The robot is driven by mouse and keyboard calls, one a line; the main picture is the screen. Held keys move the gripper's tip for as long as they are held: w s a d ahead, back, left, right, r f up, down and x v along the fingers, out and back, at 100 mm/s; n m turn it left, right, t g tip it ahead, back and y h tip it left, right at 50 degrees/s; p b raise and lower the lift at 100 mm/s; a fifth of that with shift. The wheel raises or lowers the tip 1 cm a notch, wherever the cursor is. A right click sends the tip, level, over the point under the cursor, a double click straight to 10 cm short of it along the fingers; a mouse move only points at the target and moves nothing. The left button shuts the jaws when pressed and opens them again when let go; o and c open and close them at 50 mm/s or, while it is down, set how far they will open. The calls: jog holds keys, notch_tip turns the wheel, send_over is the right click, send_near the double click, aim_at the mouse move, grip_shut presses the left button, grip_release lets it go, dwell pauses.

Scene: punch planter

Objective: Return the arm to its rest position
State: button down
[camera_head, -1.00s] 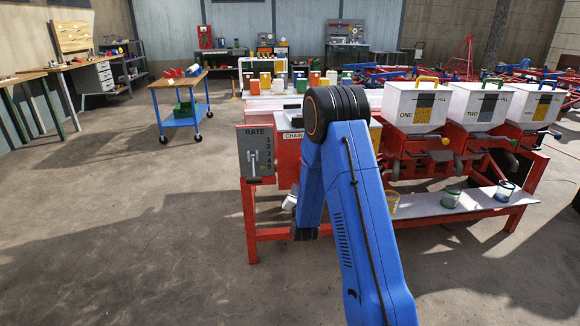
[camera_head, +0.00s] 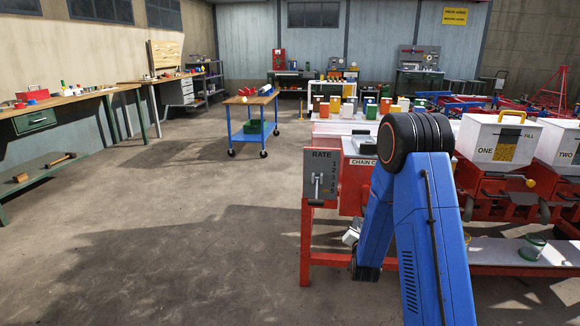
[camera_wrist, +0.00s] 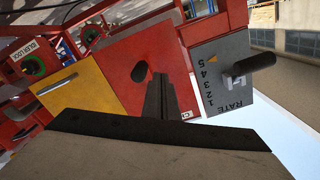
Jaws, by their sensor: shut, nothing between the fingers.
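My blue arm (camera_head: 430,230) stands folded at its black elbow joint in the head view, in front of the red planter machine. Its forearm runs down and back toward the machine, and the fingers cannot be made out there. In the wrist view my gripper (camera_wrist: 160,98) is shut and empty, its dark fingers together over the red panel. A grey RATE panel (camera_wrist: 208,60) with a lever is to the right of the fingers. A black knob (camera_wrist: 138,73) shows just left of them; I cannot tell whether they touch it.
The red machine frame (camera_head: 306,240) carries the RATE panel (camera_head: 318,206) and a hopper marked ONE (camera_head: 490,135). A blue cart (camera_head: 246,135) and workbenches are farther back left. The floor left of the machine is clear.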

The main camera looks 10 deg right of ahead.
jog(key=s+a+r+n+g+y, duration=0.25)
jog(key=s+a+r, duration=0.25)
jog(key=s+r, duration=0.25)
jog(key=s+a+r+n+g+y, duration=0.2)
jog(key=s+a+r+g, duration=0.2)
jog(key=s+r, duration=0.35)
jog(key=s+a+r+n+g, duration=0.1)
jog(key=s+a+n+g, duration=0.1)
jog(key=s, duration=1.6)
jog(key=s+a+r+n+g, duration=0.1)
jog(key=s+g, duration=0.3)
jog(key=s, duration=1.4)
jog(key=shift+a+r+n, duration=0.35)
jog(key=shift+r+n, duration=0.15)
jog(key=shift+n, duration=0.35)
jog(key=shift+y, duration=0.25)
